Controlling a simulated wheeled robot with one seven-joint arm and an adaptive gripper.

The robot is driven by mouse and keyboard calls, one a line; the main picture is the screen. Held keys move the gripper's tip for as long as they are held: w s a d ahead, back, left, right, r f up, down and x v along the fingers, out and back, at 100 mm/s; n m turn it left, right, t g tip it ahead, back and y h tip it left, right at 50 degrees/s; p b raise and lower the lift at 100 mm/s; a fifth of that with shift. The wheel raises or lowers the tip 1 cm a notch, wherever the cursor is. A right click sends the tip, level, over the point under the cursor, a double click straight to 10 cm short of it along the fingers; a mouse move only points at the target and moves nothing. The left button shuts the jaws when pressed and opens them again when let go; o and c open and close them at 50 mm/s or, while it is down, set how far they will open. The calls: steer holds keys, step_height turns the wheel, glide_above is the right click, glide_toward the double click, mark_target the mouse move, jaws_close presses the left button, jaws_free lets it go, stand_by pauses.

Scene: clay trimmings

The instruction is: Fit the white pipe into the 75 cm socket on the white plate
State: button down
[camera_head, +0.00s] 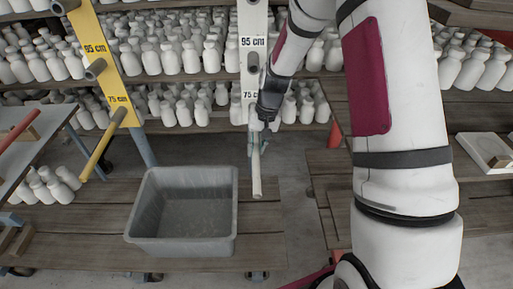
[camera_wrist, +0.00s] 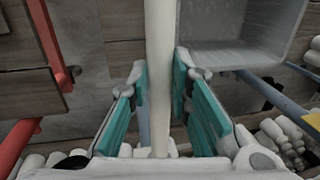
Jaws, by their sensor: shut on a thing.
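The white plate (camera_head: 252,22) stands upright at the back centre, with a 95 cm label above and a 75 cm label below. A grey socket shows under the 95 cm label; the 75 cm socket is hidden behind my arm and gripper. My gripper (camera_head: 258,143) is shut on the white pipe (camera_head: 257,178) just below the 75 cm label. The pipe's free end points down and toward the camera. In the wrist view the pipe (camera_wrist: 160,60) runs upright between the teal finger pads (camera_wrist: 160,95). I cannot tell whether its far end touches the socket.
A yellow plate (camera_head: 93,30) with the same labels stands to the left, a yellow pipe (camera_head: 100,155) at its 75 cm socket. A grey bin (camera_head: 148,205) sits below, left of the pipe. Shelves of white bottles (camera_head: 185,58) fill the back. A red bar (camera_wrist: 45,40) shows left in the wrist view.

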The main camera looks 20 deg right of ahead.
mark_target(255, 133)
steer(key=shift+w+d+b, duration=0.35)
steer(key=shift+w+b, duration=0.1)
steer(key=shift+w, duration=0.65)
steer(key=shift+w+d+b, duration=0.35)
steer(key=shift+w+b, duration=0.05)
steer(key=shift+w, duration=0.65)
steer(key=shift+w+d+b, duration=0.35)
steer(key=shift+w+b, duration=0.1)
steer(key=shift+w, duration=0.65)
steer(key=c, duration=1.4)
jaws_free()
step_height(255, 133, up, 12)
steer(key=d, duration=0.2)
steer(key=shift+s, duration=0.4)
steer(key=shift+d+f, duration=0.1)
